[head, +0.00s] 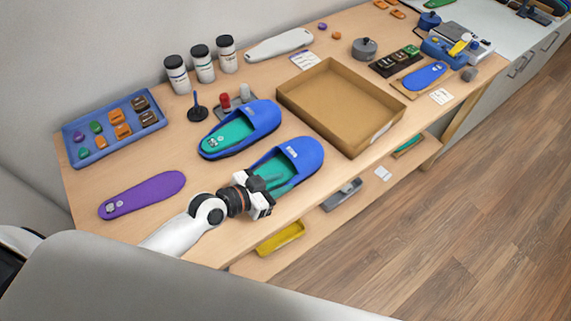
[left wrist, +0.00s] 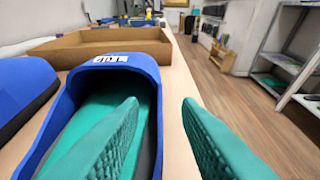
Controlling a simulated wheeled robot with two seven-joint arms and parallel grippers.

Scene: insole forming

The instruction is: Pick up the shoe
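Two blue slipper-like shoes with green inner soles lie on the wooden table. The nearer shoe (head: 308,155) also shows in the left wrist view (left wrist: 125,64). The farther shoe (head: 262,115) lies behind it, with part of it at the left of the left wrist view (left wrist: 20,85). My left gripper (head: 278,183) is at the nearer shoe's open heel end and hides part of it. Its green fingers (left wrist: 160,112) are apart, one over the shoe's opening, the other outside its right side wall. Nothing is held between them. My right gripper is not in view.
An open cardboard box (head: 290,92) stands behind the shoes. A purple insole (head: 145,194) lies at left, near a blue tray (head: 92,153) of small blocks. Several jars (head: 203,65) stand at the back. A lower shelf (head: 325,222) runs under the table's front edge.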

